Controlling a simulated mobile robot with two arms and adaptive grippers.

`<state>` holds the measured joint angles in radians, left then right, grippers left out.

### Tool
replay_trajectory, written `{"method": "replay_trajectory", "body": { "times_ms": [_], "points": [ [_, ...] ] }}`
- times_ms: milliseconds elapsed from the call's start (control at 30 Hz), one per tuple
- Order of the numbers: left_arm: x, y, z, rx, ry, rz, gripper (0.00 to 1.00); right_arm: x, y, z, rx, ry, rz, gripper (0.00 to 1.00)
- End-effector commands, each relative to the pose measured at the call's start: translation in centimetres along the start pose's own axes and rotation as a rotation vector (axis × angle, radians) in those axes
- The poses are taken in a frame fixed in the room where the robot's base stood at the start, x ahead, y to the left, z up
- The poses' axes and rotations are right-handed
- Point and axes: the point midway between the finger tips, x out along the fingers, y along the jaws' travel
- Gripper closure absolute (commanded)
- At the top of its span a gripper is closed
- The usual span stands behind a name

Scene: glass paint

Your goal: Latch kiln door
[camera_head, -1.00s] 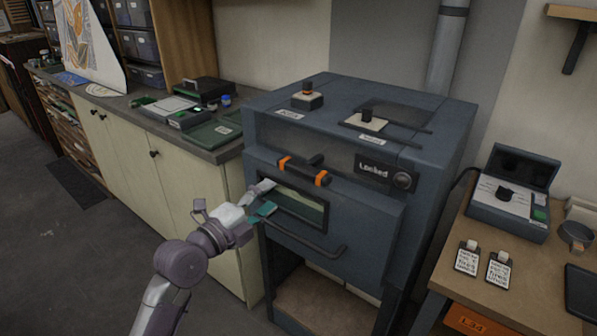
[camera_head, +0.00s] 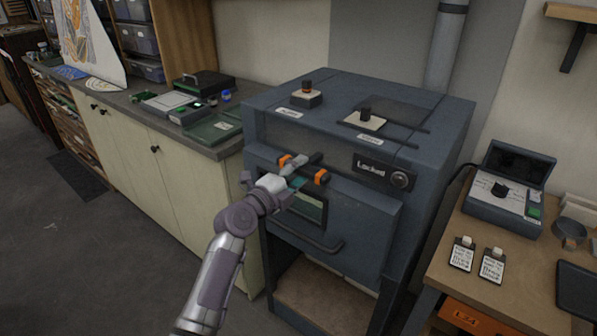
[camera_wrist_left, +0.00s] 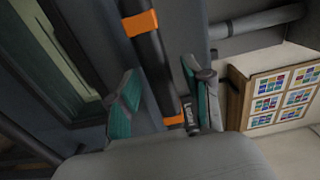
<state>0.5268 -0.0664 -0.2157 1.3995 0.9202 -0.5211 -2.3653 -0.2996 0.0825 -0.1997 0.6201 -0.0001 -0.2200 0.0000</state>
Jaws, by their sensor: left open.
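The kiln (camera_head: 425,130) is a dark blue-grey box with a windowed door (camera_head: 365,230) on its front. A dark latch bar (camera_head: 310,161) with two orange bands crosses the top of the door, and it also shows in the left wrist view (camera_wrist_left: 153,65). My left gripper (camera_head: 297,172) is open at this bar and hides part of it. In the left wrist view, the bar runs between the teal-padded fingers (camera_wrist_left: 163,88), with no clear grip on it. A label on the kiln front (camera_head: 371,169) reads "Locked". My right gripper is not in view.
A lower handle (camera_head: 315,245) sticks out below the door window. A bench (camera_head: 215,148) with trays and boxes stands left of the kiln. A table with an open case (camera_head: 505,205) and two tags stands at the right. Open floor lies at the left.

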Motion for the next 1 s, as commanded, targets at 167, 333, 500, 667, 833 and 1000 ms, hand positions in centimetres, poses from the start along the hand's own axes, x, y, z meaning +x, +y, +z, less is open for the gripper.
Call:
{"method": "replay_trajectory", "body": {
  "times_ms": [167, 333, 500, 667, 833, 1000],
  "points": [
    [0.0, 0.0, 0.0, 0.0, 0.0, 0.0, 0.67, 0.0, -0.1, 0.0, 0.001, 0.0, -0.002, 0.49],
    [0.0, 0.0, 0.0, 0.0, 0.0, 0.0, 0.95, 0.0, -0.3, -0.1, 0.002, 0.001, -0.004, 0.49],
    [0.0, 0.0, 0.0, 0.0, 0.0, 0.001, 1.0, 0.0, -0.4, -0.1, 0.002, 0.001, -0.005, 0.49],
    [0.0, 0.0, 0.0, -0.001, 0.0, 0.001, 1.0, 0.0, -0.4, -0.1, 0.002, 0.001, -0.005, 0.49],
    [-0.1, 0.1, 0.0, -0.02, 0.0, 0.001, 1.0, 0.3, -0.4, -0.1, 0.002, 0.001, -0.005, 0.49],
    [0.0, 0.3, 0.0, -0.087, 0.001, 0.0, 1.0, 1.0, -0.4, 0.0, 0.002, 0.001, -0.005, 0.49]
  ]
}}
